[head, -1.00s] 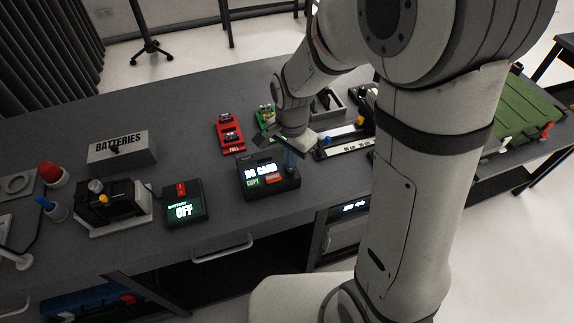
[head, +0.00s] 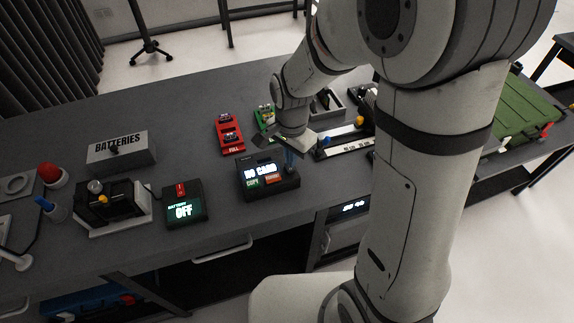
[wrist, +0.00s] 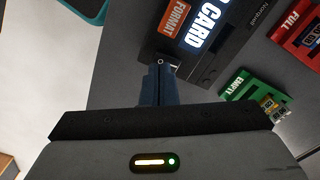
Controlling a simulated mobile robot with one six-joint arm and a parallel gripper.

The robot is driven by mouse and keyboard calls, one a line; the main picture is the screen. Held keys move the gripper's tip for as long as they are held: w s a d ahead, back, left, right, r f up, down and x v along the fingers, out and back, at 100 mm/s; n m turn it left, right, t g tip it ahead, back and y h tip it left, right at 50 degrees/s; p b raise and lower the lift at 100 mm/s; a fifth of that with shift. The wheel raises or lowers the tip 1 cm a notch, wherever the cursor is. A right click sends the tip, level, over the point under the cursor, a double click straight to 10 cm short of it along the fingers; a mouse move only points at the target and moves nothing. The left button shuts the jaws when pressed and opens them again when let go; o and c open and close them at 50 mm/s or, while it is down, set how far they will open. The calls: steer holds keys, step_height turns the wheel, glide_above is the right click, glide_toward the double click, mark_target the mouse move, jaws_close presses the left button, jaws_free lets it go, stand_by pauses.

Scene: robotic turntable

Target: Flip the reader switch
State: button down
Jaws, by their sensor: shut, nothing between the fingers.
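The reader (head: 268,180) is a black box on the bench with a lit screen reading "NO CARD", a green COPY button and an orange FORMAT button. In the wrist view, part of the reader (wrist: 222,45) fills the upper middle. My gripper (head: 289,169) is shut and empty, pointing down at the reader's right end. In the wrist view, my gripper's dark blue fingertips (wrist: 158,69) are at the reader's edge beside a small metallic switch (wrist: 170,66). The fingers partly cover it. I cannot tell whether they touch it or which way it is set.
A red FULL tray (head: 228,137) and a green EMPTY tray (wrist: 254,96) lie behind the reader. A battery box (head: 184,206) showing OFF stands to its left. A slider device (head: 343,144) stands to the right.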

mark_target(290, 169)
steer(key=shift+f+b, duration=0.9)
steer(key=shift+f, duration=0.2)
stand_by(0.6)
steer(key=shift+r+p, duration=2.6)
steer(key=shift+r, duration=0.9)
